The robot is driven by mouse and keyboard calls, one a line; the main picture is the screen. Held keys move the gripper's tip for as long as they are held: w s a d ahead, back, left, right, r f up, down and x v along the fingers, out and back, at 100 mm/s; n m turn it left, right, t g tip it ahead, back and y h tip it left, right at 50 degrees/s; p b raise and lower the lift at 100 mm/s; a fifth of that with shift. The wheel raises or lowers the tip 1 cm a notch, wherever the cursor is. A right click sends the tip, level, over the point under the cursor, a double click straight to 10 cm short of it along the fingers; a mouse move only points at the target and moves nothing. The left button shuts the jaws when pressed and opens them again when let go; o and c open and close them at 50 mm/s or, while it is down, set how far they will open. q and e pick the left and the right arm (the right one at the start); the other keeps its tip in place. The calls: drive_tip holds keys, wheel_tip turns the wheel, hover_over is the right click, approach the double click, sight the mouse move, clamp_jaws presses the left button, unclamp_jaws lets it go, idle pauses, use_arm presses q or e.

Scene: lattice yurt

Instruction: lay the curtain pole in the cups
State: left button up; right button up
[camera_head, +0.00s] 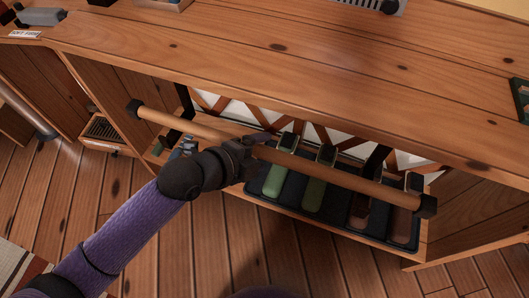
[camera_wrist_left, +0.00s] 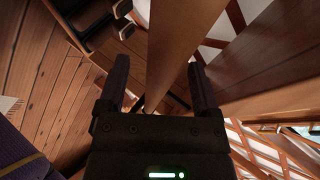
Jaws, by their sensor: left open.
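The curtain pole (camera_head: 335,176), a long wooden rod with black end caps, slants from upper left to lower right in front of the counter's open shelf. In the left wrist view the pole (camera_wrist_left: 178,45) runs between the two fingers. My left gripper (camera_head: 250,150) is at the pole's middle, open, with its fingers either side of it. Dark upright brackets, one at left (camera_head: 186,101) and one at right (camera_head: 375,161), stand behind the pole; I cannot tell whether these are the cups or whether the pole touches them. My right gripper is out of view.
The wooden counter top (camera_head: 240,48) runs above and behind the pole. Below the pole, a dark tray (camera_head: 335,208) holds several green and brown items. A small box (camera_head: 106,132) is at left. The plank floor (camera_head: 190,245) in front is clear.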

use_arm(q)
drive_tip(key=shift+r, duration=0.1)
clamp_jaws()
idle(0.5)
